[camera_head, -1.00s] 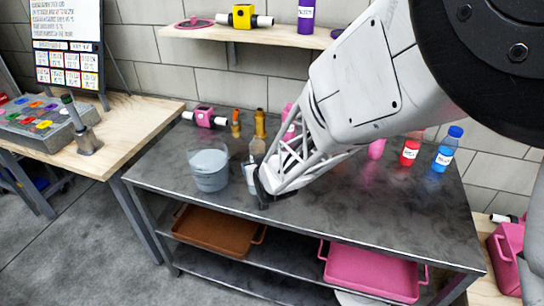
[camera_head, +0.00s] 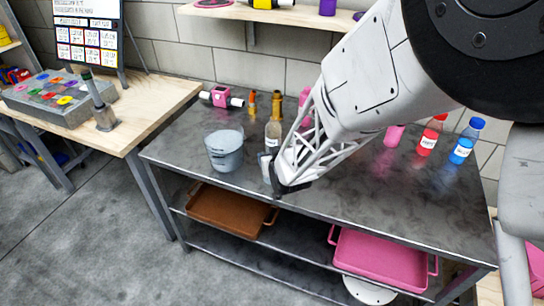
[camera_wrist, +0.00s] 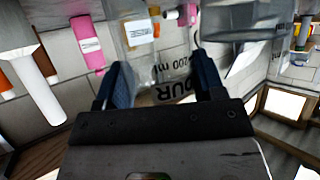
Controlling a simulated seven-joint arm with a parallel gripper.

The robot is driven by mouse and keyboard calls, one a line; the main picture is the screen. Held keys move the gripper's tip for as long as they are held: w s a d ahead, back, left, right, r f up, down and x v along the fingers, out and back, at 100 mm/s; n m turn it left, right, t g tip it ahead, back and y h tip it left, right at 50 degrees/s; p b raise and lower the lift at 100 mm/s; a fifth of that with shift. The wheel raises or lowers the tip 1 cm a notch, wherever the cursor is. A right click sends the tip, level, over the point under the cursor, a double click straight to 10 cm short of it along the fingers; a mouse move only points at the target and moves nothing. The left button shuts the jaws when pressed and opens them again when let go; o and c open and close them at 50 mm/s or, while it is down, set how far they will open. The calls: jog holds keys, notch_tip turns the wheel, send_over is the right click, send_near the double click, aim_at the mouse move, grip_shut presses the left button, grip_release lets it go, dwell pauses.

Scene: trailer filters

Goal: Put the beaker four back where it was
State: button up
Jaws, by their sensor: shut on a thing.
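Beaker four is a clear beaker with dark print (camera_wrist: 172,88) reading "OUR" and "200 ml" in the wrist view. My gripper (camera_wrist: 163,82) is shut on it, with one dark finger on each side. In the head view my gripper (camera_head: 279,186) is near the front edge of the dark table (camera_head: 330,195), and the small pale beaker (camera_head: 265,166) shows just left of it. Whether the beaker touches the tabletop cannot be told. My arm hides part of the table behind the gripper.
A grey bucket (camera_head: 224,150) stands left of the gripper. A clear bottle with a brown neck (camera_head: 273,132) stands close behind it. Red (camera_head: 430,136) and blue (camera_head: 466,141) bottles stand at the right. Brown (camera_head: 232,212) and pink (camera_head: 380,265) trays lie on the shelf below.

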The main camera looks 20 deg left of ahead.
jog(key=o, duration=1.4)
jog(key=shift+r, duration=0.15)
jog(key=shift+v, duration=6)
jog(key=shift+d, duration=0.15)
